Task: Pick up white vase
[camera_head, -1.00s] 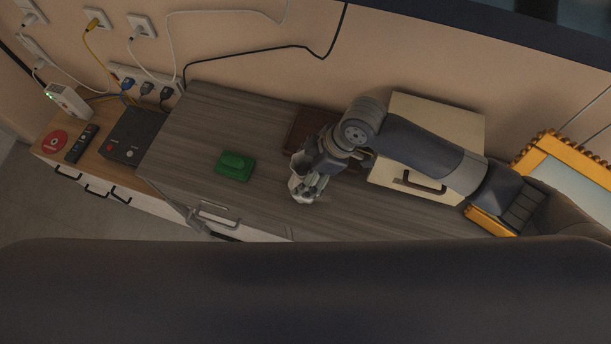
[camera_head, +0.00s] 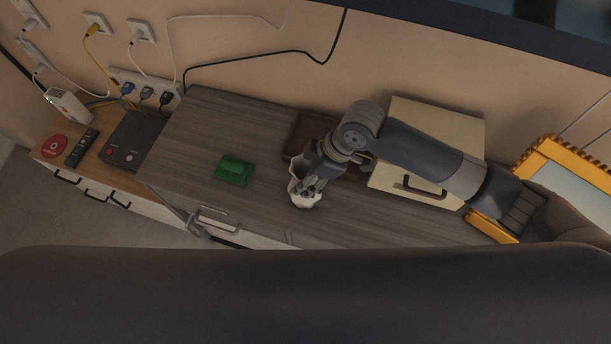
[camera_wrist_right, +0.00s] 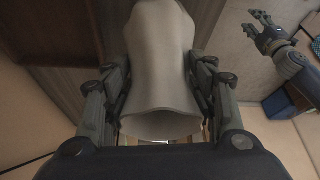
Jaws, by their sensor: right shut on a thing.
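The white vase (camera_head: 306,203) is in my right gripper (camera_head: 312,187), over the grey wooden cabinet top in the head view. In the right wrist view the vase (camera_wrist_right: 160,60) fills the middle, with the fingers pressed on both its sides and its rim towards the camera. I cannot tell whether its far end touches the wood. My left gripper (camera_wrist_right: 262,24) shows at the upper right of the wrist view, with its fingers spread and empty. In the head view it shows partly by the cabinet's front edge (camera_head: 192,222).
A green object (camera_head: 234,170) lies left of the vase. A dark brown object (camera_head: 304,136) lies behind my right gripper. A cream box with a handle (camera_head: 440,130) and an orange-framed mirror (camera_head: 560,165) stand to the right. A black box (camera_head: 131,139) is at the left.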

